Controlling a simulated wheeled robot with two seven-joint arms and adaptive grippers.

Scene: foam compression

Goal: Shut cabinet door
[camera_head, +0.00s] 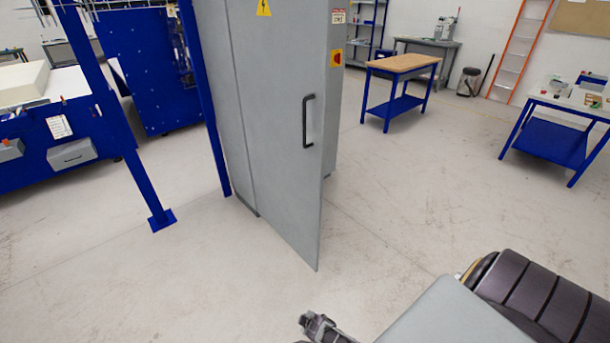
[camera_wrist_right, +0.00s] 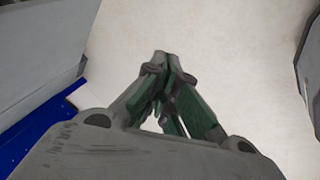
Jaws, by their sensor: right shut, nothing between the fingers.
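The tall grey cabinet (camera_head: 337,115) stands in the middle of the head view. Its grey door (camera_head: 285,150) stands ajar, with the lower free corner swung out towards me, away from the cabinet body. A dark handle (camera_head: 306,121) is on the door near its free edge. My right gripper (camera_wrist_right: 165,62) is shut and empty in the right wrist view, over pale floor. A small dark gripper part shows at the bottom edge of the head view, apart from the door; most of it is cut off. My left gripper is not identifiable in view.
A blue post (camera_head: 135,165) with a foot plate stands left of the cabinet, by a blue machine (camera_head: 70,165). A wood-topped table (camera_head: 403,64) and a blue workbench (camera_head: 560,140) stand at the right. The floor before the door is clear.

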